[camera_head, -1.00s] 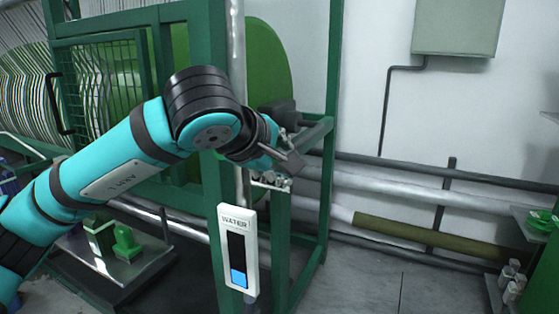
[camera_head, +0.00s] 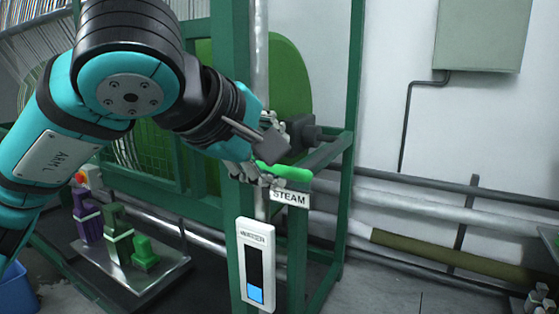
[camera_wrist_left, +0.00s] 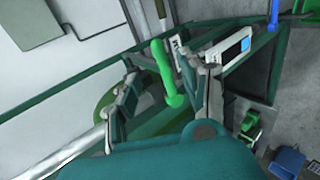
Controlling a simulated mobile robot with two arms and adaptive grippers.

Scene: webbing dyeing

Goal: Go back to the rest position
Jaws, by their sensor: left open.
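My left arm comes in from the left, and its gripper (camera_head: 268,165) is beside a green lever handle (camera_head: 285,172) above a "STEAM" label (camera_head: 289,198). In the left wrist view, the two fingers of my left gripper (camera_wrist_left: 160,95) are spread apart. The green handle (camera_wrist_left: 166,75) shows in the gap between them, apart from both finger pads as far as I can see. Part of the gripper is hidden by my own wrist in the head view. My right gripper is in neither view.
A white gauge with a blue level (camera_head: 257,265) is on the green machine frame (camera_head: 340,190). A plate (camera_head: 150,275) with purple and green levers is at lower left, near a blue bin (camera_head: 15,290). Pipes (camera_head: 420,205) run along the wall.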

